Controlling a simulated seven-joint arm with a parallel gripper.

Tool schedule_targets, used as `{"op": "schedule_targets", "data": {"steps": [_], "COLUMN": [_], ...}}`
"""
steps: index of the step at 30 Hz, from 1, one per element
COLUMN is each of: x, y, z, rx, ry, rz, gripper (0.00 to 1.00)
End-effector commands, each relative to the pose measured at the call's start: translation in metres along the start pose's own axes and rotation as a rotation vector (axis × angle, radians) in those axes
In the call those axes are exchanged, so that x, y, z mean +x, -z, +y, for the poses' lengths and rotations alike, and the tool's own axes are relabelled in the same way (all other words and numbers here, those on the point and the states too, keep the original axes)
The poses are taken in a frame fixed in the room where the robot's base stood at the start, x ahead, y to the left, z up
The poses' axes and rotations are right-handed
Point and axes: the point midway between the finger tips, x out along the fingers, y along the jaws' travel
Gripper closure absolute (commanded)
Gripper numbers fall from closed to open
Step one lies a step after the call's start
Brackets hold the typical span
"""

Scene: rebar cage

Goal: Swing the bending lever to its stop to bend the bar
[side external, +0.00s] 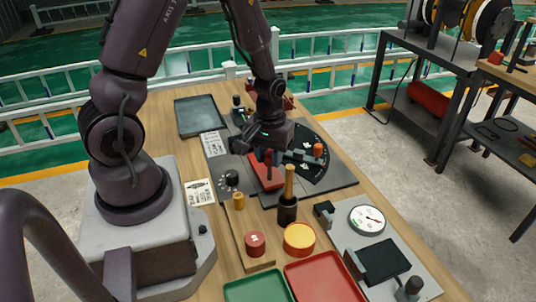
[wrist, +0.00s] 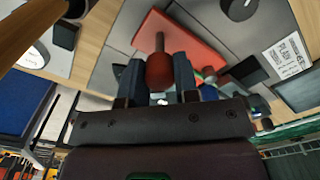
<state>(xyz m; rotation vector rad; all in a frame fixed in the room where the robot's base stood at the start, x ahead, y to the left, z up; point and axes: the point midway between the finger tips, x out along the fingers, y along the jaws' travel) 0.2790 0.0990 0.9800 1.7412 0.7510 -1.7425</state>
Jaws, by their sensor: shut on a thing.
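My gripper (side external: 268,156) is above the bending plate (side external: 345,187). In the wrist view, its two blue fingers (wrist: 158,80) are shut on a dark red knob (wrist: 159,70) on a thin stem, which I take for the bending lever's handle. A flat red block (wrist: 190,35) lies beyond the knob; it also shows below my gripper in the side view (side external: 266,180). A black fan-shaped scale (side external: 312,172) with light marks lies to the right, with a red-topped post (side external: 318,150) on it.
A wooden-handled tool (side external: 289,190) stands upright in a dark holder close in front of the plate. A black knob (side external: 231,178), a dial gauge (side external: 367,219), red and yellow round pieces, and green and red trays (side external: 322,280) fill the near table. A grey tray (side external: 200,115) lies behind.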

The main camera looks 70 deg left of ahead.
Motion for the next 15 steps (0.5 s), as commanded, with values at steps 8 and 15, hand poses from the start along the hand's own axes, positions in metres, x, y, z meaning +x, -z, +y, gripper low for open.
{"op": "schedule_targets", "data": {"steps": [8, 15], "x": [0.000, -0.001], "y": [0.013, 0.036], "z": [0.021, 0.044], "rx": [-0.157, -0.372], "ry": [-0.002, -0.004], "rz": [0.002, 0.004], "gripper": [1.00, 1.00]}}
